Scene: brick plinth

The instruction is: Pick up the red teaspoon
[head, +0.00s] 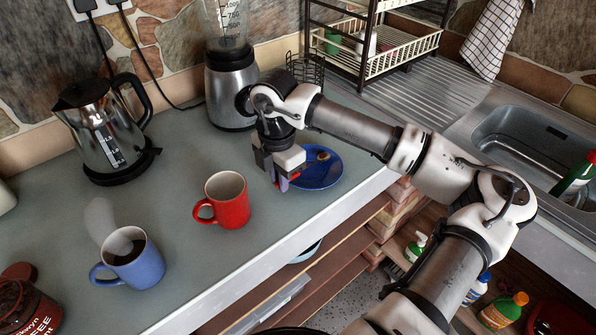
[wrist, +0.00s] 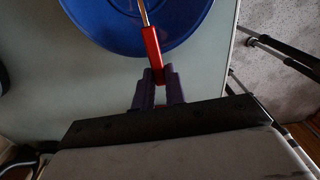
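The red teaspoon (wrist: 151,48) has a red handle and a metal neck. Its bowl (head: 323,155) lies over the blue plate (head: 319,175), and its handle sticks out past the plate's rim toward my gripper. My gripper (head: 283,186) is at the plate's left edge, pointing down near the counter. In the wrist view my gripper (wrist: 158,76) has its two purple fingers close together on either side of the handle's end, apparently shut on it. The spoon's bowl lies outside the wrist view. Whether the spoon is raised is hard to tell.
A red mug (head: 228,205) stands left of my gripper, and a blue mug (head: 137,265) with dark contents is farther left. A kettle (head: 103,130) and a blender (head: 231,90) stand behind. The counter's front edge runs close by the plate.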

